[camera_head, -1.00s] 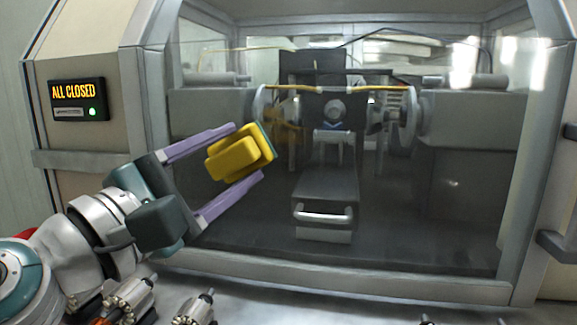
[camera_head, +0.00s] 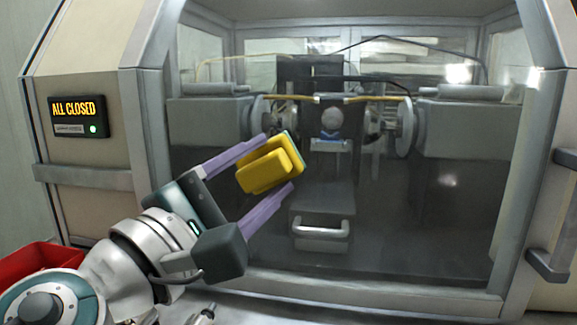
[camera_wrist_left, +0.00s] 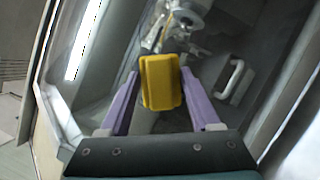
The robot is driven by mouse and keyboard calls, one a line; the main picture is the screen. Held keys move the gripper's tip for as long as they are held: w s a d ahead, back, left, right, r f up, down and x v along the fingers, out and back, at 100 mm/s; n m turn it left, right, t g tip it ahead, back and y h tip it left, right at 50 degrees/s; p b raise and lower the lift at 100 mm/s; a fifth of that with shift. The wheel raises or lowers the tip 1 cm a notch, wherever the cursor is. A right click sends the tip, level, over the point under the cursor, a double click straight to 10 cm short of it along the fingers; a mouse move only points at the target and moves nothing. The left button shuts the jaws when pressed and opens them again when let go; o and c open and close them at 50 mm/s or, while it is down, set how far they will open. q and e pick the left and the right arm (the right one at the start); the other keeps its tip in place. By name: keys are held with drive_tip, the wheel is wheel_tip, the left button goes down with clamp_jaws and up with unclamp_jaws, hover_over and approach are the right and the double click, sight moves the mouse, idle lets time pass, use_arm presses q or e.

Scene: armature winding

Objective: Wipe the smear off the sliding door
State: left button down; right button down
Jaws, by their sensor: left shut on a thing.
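My left gripper (camera_head: 277,162) is shut on a yellow sponge (camera_head: 266,168) with a thin green face on its far side. The sponge also shows between the purple fingers in the left wrist view (camera_wrist_left: 161,82). It is in front of the clear sliding door (camera_head: 440,215), green face toward the pane; I cannot tell whether it touches. No smear stands out clearly on the door now; the sponge and gripper cover part of the pane. My right gripper is not in view.
Behind the pane are the winding machine and an inner drawer-like block with a handle (camera_head: 320,228). A grey bar handle (camera_head: 548,266) is on the right. A panel (camera_head: 78,117) reads "ALL CLOSED" with a green light. A red bin (camera_head: 38,262) sits at lower left.

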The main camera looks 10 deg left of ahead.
use_arm(q)
drive_tip(key=shift+s+d+r+p, duration=0.1)
drive_tip(key=shift+d+p, duration=0.3)
drive_tip(key=shift+d, duration=1.1)
drive_tip(key=shift+d+r+p, duration=0.1)
drive_tip(key=shift+d+p, duration=0.25)
drive_tip(key=shift+d, duration=1.1)
drive_tip(key=shift+d+f, duration=0.15)
drive_tip(key=shift+d, duration=2.55)
drive_tip(key=shift+s, duration=0.1)
drive_tip(key=shift+s+a+p, duration=0.1)
drive_tip(key=shift+s+p, duration=1.1)
drive_tip(key=shift+s, duration=1.7)
drive_tip(key=shift+s+p, duration=0.45)
drive_tip(key=shift+s, duration=1.05)
